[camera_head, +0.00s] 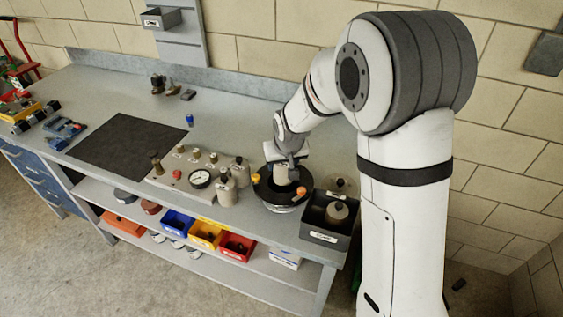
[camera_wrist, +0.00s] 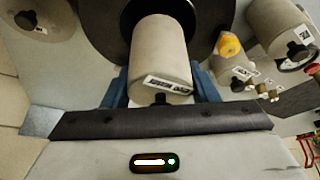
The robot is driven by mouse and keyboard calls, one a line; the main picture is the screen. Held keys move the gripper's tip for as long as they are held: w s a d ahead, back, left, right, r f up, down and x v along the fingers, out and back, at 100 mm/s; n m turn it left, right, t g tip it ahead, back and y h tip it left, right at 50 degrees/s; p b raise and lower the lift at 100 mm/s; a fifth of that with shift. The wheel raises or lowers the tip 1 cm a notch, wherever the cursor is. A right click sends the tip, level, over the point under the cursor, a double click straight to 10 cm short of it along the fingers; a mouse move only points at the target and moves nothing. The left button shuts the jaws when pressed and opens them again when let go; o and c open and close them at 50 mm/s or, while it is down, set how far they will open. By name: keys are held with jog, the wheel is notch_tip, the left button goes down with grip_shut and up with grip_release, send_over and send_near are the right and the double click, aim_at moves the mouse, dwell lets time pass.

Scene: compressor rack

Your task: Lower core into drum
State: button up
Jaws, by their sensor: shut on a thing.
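The core (camera_head: 282,175) is a beige cylinder with a white printed label, which shows in the wrist view (camera_wrist: 161,50). My gripper (camera_head: 290,158) is shut on it from above; its blue fingers (camera_wrist: 160,88) flank the core in the wrist view. The drum (camera_head: 268,199) is a black round vessel with orange knobs on its rim. The core is upright over the drum's middle, and its lower end overlaps the dark opening. How deep it sits, or whether it touches the drum, cannot be told. The drum's dark rim (camera_wrist: 118,18) also shows behind the core in the wrist view.
A dark bin (camera_head: 322,236) with similar beige cylinders stands close right of the drum. A panel with a gauge (camera_head: 200,178) and beige cylinders (camera_head: 227,191) stand close left. A black mat (camera_head: 125,147) lies farther left. The bench behind the drum is mostly clear.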

jog(key=shift+f+b, duration=0.5)
jog(key=shift+f, duration=0.1)
jog(key=shift+b, duration=0.3)
dwell(0.5)
jog(key=shift+f+b, duration=2.7)
jog(key=shift+f, duration=0.3)
jog(key=shift+f+b, duration=0.35)
jog(key=shift+f, duration=0.05)
jog(key=shift+r, duration=0.35)
